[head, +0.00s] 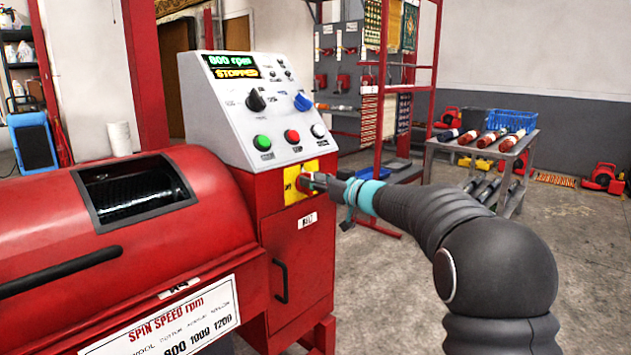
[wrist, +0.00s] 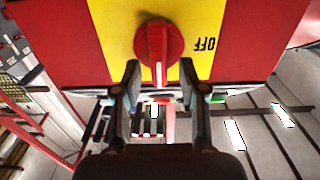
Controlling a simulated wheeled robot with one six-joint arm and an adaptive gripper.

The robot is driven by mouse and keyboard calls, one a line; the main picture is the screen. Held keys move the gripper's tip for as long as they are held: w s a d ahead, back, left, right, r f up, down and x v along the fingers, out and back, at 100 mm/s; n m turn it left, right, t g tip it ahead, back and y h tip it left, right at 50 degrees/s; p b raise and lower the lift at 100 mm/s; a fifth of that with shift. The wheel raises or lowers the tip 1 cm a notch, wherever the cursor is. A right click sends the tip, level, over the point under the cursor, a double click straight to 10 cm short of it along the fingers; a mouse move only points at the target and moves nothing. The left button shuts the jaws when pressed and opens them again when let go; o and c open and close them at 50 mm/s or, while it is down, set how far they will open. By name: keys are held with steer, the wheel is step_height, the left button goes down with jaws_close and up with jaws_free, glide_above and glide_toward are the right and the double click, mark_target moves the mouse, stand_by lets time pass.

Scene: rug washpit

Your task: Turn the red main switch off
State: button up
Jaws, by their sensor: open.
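The red main switch (wrist: 158,50) is a round knob with a raised grip and a white mark, on a yellow plate (wrist: 115,30). In the wrist view its white mark points down the picture, and the upside-down word OFF (wrist: 205,44) is to its right. In the head view the yellow plate (head: 292,193) is on the front of the red machine, and my gripper mostly hides the knob. My gripper (wrist: 160,70) is open, its fingertips on either side of the knob's lower part. I cannot tell whether they touch it.
The grey control panel (head: 230,125) above the plate has knobs and buttons; its display (head: 232,66) reads 800 rpm, STOPPED. The red drum machine (head: 130,230) fills the left, with a door handle (head: 281,280) below the plate. A cart (head: 480,150) stands on open floor at right.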

jaws_close()
steer(key=shift+n, duration=0.3)
steer(key=shift+s+a+f+n+b, duration=0.25)
steer(key=shift+n+b, duration=1)
steer(key=shift+n, duration=1.6)
steer(key=shift+s+a+f+n+b, duration=0.3)
steer(key=shift+n+b, duration=0.95)
steer(key=shift+n, duration=1.65)
steer(key=shift+s+a+f+n+b, duration=0.1)
steer(key=shift+f+n+b, duration=0.25)
steer(key=shift+n+b, duration=1.7)
steer(key=shift+n+p, duration=0.75)
steer(key=shift+n, duration=0.25)
